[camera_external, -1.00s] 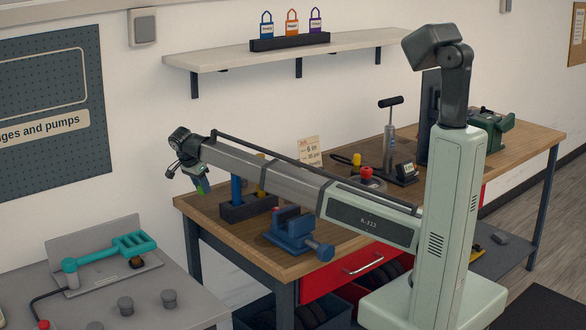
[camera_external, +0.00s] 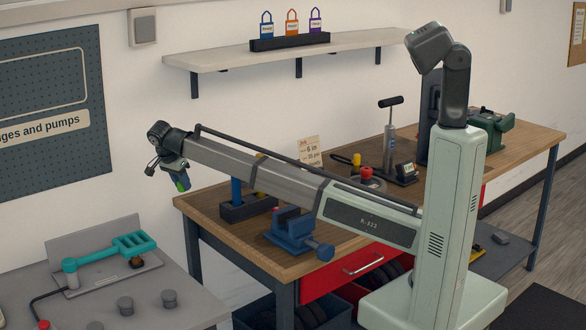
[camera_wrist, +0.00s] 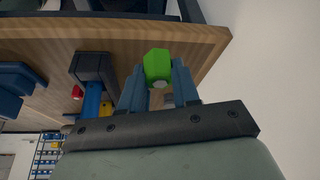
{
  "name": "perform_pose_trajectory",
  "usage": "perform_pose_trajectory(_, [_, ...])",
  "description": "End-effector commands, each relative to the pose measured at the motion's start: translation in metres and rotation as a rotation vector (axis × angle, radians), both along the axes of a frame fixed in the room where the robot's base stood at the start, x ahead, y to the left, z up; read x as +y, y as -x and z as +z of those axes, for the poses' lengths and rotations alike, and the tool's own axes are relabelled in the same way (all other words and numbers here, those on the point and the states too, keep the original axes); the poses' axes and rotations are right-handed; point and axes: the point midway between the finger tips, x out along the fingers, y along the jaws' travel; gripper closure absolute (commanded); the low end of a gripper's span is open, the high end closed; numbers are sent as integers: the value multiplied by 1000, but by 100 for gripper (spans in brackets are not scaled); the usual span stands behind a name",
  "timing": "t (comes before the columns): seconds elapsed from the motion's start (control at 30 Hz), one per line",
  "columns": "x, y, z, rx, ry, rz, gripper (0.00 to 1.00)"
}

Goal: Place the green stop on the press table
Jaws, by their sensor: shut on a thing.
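My gripper (camera_external: 181,181) is shut on the green stop (camera_wrist: 157,66), which sits between the blue fingertips in the wrist view. The stop also shows as a small green patch (camera_external: 183,184) at the end of my arm in the external view. I cannot tell for sure that this is the press table.
A dark rack (camera_external: 248,208) with an upright blue piece (camera_external: 236,190) stands on the wooden workbench (camera_external: 240,245), beside a blue vise (camera_external: 295,230). In the wrist view red and yellow pieces show by the rack. A wall shelf (camera_external: 215,62) runs above. A gap separates the tables.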

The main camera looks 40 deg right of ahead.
Motion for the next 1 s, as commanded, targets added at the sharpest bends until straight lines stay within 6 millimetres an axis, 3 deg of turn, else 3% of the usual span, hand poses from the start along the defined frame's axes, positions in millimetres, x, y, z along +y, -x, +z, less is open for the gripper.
perform_pose_trajectory(0.03, [19, 14, -3, 0, 0, 27, 98])
perform_pose_trajectory(0.2, [67, 61, -13, 1, 0, 106, 98])
perform_pose_trajectory(0.5, [125, 163, -38, 1, 0, 249, 98])
perform_pose_trajectory(0.67, [142, 220, -54, 1, 0, 389, 98])
perform_pose_trajectory(0.8, [144, 259, -69, 0, 0, 604, 98])
perform_pose_trajectory(1.0, [140, 276, -78, -2, 0, 911, 98])
